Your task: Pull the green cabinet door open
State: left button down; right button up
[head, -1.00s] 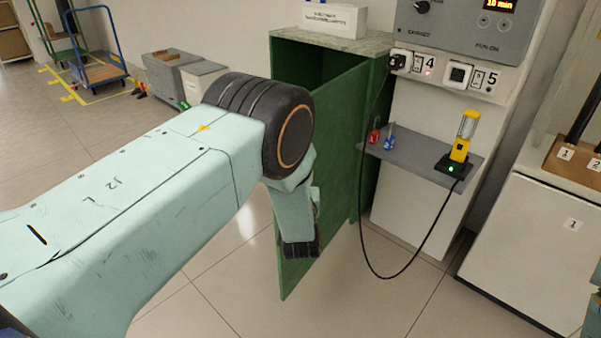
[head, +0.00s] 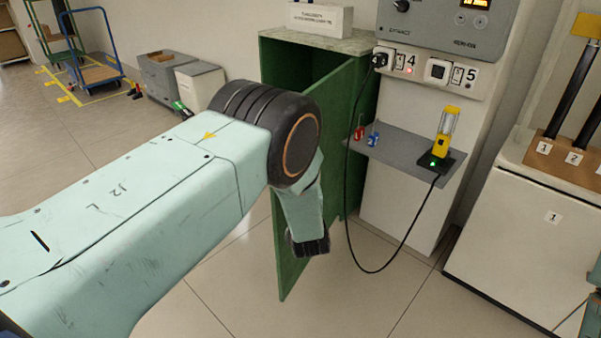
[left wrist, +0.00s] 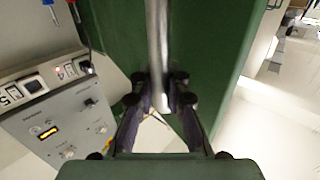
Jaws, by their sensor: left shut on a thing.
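The green cabinet (head: 352,188) stands against the wall with a pale stone-like top. Its green door (head: 335,205) stands open, swung out toward me, and the dark inside shows above it. My left gripper (head: 310,246) is at the outer part of the door, low down; my arm hides much of the door in the head view. In the left wrist view my left gripper (left wrist: 160,95) is shut on the metal bar handle (left wrist: 158,45) of the door (left wrist: 215,50).
A grey shelf (head: 400,160) beside the cabinet holds a yellow lamp (head: 446,130) and small red and blue items. A black cable (head: 405,235) hangs in a loop near the door. A white cabinet (head: 525,250) stands at the right. The tiled floor in front is clear.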

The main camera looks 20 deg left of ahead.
pick_arm(q)
jog(key=shift+s+a+f, duration=0.1)
jog(key=shift+s+f, duration=0.1)
jog(key=shift+f, duration=0.1)
jog(key=c, duration=1.7)
grip_release()
jog(key=o, duration=0.3)
jog(key=shift+r, duration=0.2)
jog(key=shift+o, duration=0.4)
jog(key=shift+w, duration=0.15)
jog(key=v, duration=0.7)
jog(key=shift+s, duration=0.2)
